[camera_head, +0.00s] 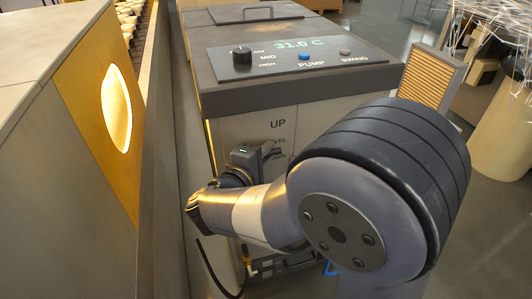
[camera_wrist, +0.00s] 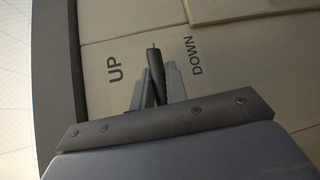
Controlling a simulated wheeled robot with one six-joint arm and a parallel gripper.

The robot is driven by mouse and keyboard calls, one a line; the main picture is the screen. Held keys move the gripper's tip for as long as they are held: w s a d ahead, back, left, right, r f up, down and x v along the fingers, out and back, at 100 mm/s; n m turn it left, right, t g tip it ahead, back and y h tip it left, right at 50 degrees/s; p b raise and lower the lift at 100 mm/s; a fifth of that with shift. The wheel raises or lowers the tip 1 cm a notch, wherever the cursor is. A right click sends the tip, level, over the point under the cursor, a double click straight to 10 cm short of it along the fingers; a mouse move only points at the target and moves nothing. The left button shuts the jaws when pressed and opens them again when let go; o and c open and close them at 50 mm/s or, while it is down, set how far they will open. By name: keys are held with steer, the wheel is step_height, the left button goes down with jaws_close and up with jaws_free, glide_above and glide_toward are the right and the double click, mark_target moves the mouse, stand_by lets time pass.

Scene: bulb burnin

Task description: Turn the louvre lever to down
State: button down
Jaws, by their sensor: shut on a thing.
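The louvre lever (camera_wrist: 154,63) is a dark bar on the pale cabinet front. In the wrist view it stands between the grey fingers of my gripper (camera_wrist: 157,82), which is shut on it. Its tip points between the UP label (camera_wrist: 115,70) on the left and the DOWN label (camera_wrist: 197,56) on the right. In the head view my gripper (camera_head: 258,155) is at the cabinet front, just below the UP label (camera_head: 278,124). The other two labels are partly covered there, and the lever cannot be made out clearly.
The cabinet (camera_head: 230,130) has a top panel (camera_head: 300,60) with a black knob, a blue button and a grey button; its display reads 31.0 C. A wall with a glowing oval opening (camera_head: 116,108) stands close on the left. A louvred panel (camera_head: 428,78) is at the right.

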steer(key=shift+f, duration=0.1)
steer(key=shift+s+a+f+m+g+y+b, duration=0.1)
steer(key=shift+a+f+m+g+y+b, duration=0.2)
steer(key=shift+f+m+g+y+b, duration=0.8)
steer(key=shift+s+a+f+m+g+y+b, duration=0.1)
steer(key=shift+a+f+m+g+y+b, duration=0.25)
steer(key=shift+m+g+y+b, duration=0.75)
steer(key=shift+f+t+b, duration=0.15)
steer(key=shift+t+b, duration=0.15)
steer(key=shift+b, duration=0.15)
steer(key=c, duration=1.7)
jaws_free()
steer(key=shift+c, duration=0.2)
steer(key=shift+o, duration=0.2)
